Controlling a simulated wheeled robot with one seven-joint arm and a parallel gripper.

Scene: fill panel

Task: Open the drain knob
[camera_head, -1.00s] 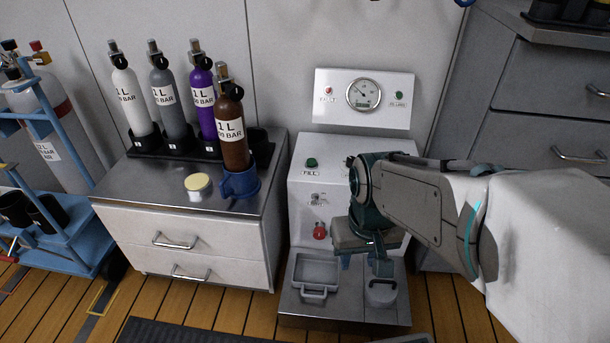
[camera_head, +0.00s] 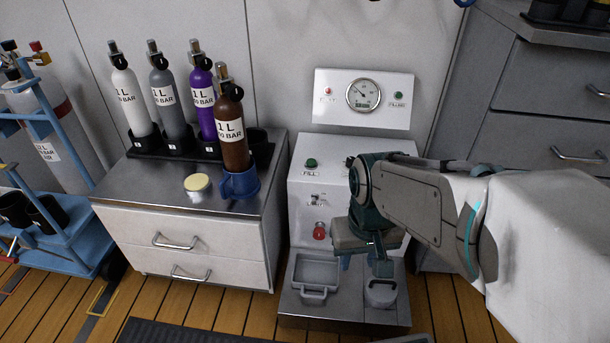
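The white fill panel (camera_head: 305,185) stands in the middle, with a green knob (camera_head: 311,163) labelled FILL on its upper left. A small switch (camera_head: 316,200) sits below that, and a red knob (camera_head: 320,231) lower still. I cannot read a drain label on any knob. My gripper (camera_head: 364,264) hangs in front of the panel's lower right, pointing down, to the right of the red knob. Its two fingers look apart, with nothing seen between them. My arm hides the right part of the panel front, including whatever controls lie there.
A gauge (camera_head: 363,95) sits on the upper panel between two lamps. A grey tray (camera_head: 315,270) and a grey handled weight-like object (camera_head: 381,292) rest on the panel's base. At left, a cabinet (camera_head: 190,225) holds several bottles, the brown one (camera_head: 231,128) in a blue holder (camera_head: 240,183).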

